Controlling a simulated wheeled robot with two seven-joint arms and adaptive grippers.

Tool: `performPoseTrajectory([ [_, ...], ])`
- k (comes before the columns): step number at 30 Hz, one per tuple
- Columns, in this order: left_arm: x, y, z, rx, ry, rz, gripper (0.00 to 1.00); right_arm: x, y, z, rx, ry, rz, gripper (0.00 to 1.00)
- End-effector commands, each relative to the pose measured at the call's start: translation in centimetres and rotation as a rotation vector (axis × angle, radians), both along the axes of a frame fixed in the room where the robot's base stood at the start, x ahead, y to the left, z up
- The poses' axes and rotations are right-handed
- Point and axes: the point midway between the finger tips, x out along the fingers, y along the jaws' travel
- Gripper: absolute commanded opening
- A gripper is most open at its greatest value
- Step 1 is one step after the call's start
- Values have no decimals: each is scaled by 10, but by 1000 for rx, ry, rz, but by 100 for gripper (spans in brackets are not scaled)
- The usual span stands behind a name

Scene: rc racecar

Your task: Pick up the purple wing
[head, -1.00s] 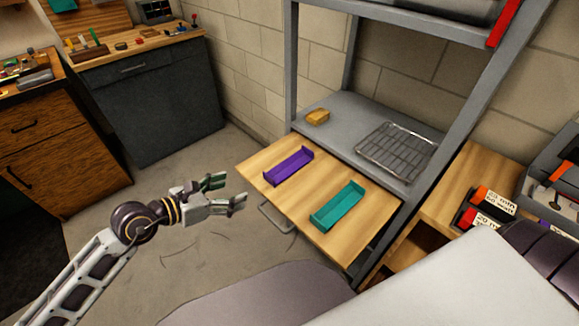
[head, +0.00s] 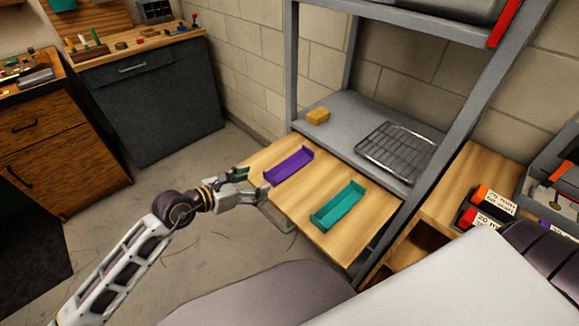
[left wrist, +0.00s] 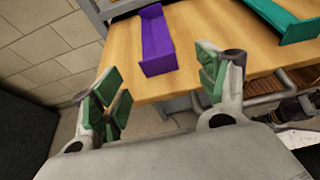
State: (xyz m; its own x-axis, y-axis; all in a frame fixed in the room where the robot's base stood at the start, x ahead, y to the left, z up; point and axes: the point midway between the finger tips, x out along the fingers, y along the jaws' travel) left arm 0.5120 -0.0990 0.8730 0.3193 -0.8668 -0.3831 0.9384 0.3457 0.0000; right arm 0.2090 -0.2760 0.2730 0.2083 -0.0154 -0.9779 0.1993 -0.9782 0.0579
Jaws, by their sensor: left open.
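The purple wing (head: 289,167), a shallow channel-shaped piece with raised ends, lies on the pulled-out wooden board (head: 322,233). It also shows in the left wrist view (left wrist: 157,41), ahead of the fingers and between their lines. My left gripper (head: 254,185) is open and empty at the board's left edge, just left of the wing and apart from it. Its green-padded fingers (left wrist: 160,88) are spread wide in the left wrist view. My right gripper is not in view.
A teal wing (head: 338,207) lies on the board right of the purple one. A metal handle (head: 277,217) hangs at the board's front edge. Behind are a grey shelf with a yellow block (head: 318,116) and a wire rack (head: 396,152). A grey shelf post rises at right.

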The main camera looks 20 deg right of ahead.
Motion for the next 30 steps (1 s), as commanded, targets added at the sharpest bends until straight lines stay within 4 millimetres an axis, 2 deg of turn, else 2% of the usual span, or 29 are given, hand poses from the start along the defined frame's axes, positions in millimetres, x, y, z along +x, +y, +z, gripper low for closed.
performPoseTrajectory([
  [17, 3, -6, -2, -1, 0, 0, 74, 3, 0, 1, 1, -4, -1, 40],
  [30, 18, -37, -16, -2, 0, 0, 74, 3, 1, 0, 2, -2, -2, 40],
])
